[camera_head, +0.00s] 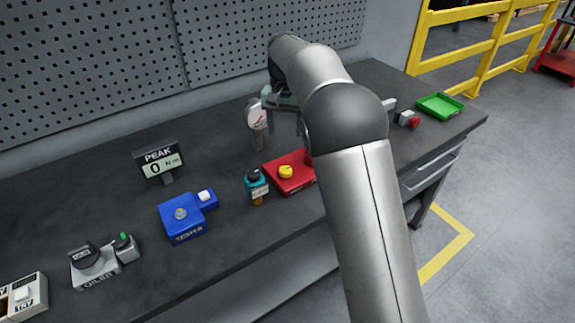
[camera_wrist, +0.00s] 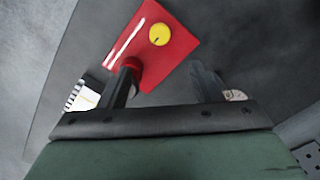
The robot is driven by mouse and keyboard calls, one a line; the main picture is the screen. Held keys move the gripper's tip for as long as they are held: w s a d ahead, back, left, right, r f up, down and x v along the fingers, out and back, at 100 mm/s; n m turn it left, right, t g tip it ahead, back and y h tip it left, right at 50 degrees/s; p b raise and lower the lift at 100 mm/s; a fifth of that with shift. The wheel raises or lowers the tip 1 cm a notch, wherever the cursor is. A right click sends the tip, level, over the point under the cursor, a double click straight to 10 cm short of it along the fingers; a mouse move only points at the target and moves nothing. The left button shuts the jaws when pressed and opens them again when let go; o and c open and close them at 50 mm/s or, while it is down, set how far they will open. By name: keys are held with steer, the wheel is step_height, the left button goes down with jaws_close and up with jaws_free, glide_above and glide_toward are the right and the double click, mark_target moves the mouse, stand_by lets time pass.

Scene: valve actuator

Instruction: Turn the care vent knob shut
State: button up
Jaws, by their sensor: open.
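No label reading "care vent" is legible. A red box (camera_head: 290,185) carries a yellow round knob (camera_head: 286,171). In the wrist view the red box (camera_wrist: 180,60) lies beyond my fingers, and its yellow knob (camera_wrist: 159,35) has a small dark mark. A second, dark red round part (camera_wrist: 131,64) on the box is partly hidden behind my left finger. My gripper (camera_wrist: 165,90) is open, with nothing visible between its fingers, and is apart from the yellow knob. In the head view my arm hides part of the box and gripper.
A teal device (camera_head: 257,188) with a black top stands left of the red box. A blue box (camera_head: 183,218), a PEAK display (camera_head: 158,162) and an OILER unit (camera_head: 95,265) are farther left. A round gauge (camera_head: 256,117) stands behind. A green tray (camera_head: 439,106) is at right.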

mark_target(286, 169)
step_height(286, 169, down, 15)
steer(key=shift+p, duration=1.15)
steer(key=c, duration=1)
